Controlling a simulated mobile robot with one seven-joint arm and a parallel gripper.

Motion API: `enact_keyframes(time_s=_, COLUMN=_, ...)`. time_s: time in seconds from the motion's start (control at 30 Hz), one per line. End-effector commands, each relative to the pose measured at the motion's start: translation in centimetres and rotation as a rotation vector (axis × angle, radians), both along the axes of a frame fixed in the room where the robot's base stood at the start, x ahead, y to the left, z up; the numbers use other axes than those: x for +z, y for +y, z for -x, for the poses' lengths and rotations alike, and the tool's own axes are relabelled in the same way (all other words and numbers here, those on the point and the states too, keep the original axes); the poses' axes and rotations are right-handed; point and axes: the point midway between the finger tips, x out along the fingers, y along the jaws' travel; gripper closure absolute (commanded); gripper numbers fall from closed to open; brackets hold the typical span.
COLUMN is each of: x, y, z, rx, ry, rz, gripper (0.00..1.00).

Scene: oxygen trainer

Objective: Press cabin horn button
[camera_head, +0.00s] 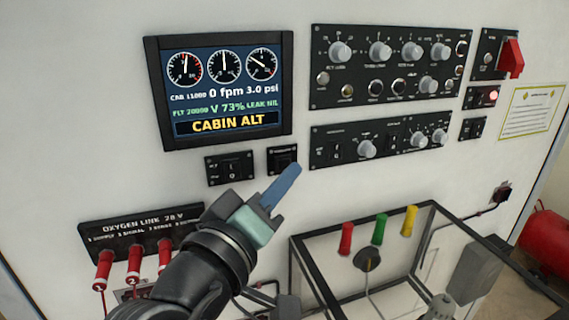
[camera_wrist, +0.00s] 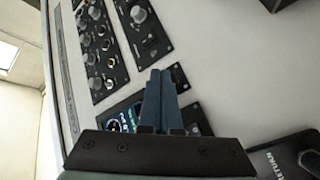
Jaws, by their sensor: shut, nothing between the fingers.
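My gripper (camera_head: 287,178) has its blue fingers together and empty, pointing up toward the wall panel. In the head view its tips are just below a small black switch panel (camera_head: 282,158); I cannot tell whether they touch it. In the wrist view the shut fingers (camera_wrist: 160,82) stand in front of the panels, with a small black switch panel (camera_wrist: 180,77) beside their tips. Several round push buttons sit on the large upper panel (camera_head: 390,98). The labels are too small to read, so I cannot tell which control is the cabin horn button.
The display (camera_head: 218,90) reads CABIN ALT. Another small switch panel (camera_head: 230,168) is left of my fingertips, and a knob panel (camera_head: 380,138) is to the right. A framed clear box (camera_head: 297,262) with coloured caps juts out below. Red connectors (camera_head: 134,258) hang at lower left.

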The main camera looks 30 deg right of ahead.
Motion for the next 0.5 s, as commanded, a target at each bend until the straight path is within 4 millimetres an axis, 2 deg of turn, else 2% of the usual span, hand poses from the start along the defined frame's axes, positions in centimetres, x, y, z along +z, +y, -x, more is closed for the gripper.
enact_keyframes(time_s=0.27, x=0.0, y=0.0, z=0.3, rx=-0.001, ry=0.000, rz=0.000, gripper=1.00)
enact_keyframes(time_s=0.5, x=-0.1, y=0.6, z=2.6, rx=-0.002, ry=0.001, rz=-0.002, gripper=1.00)
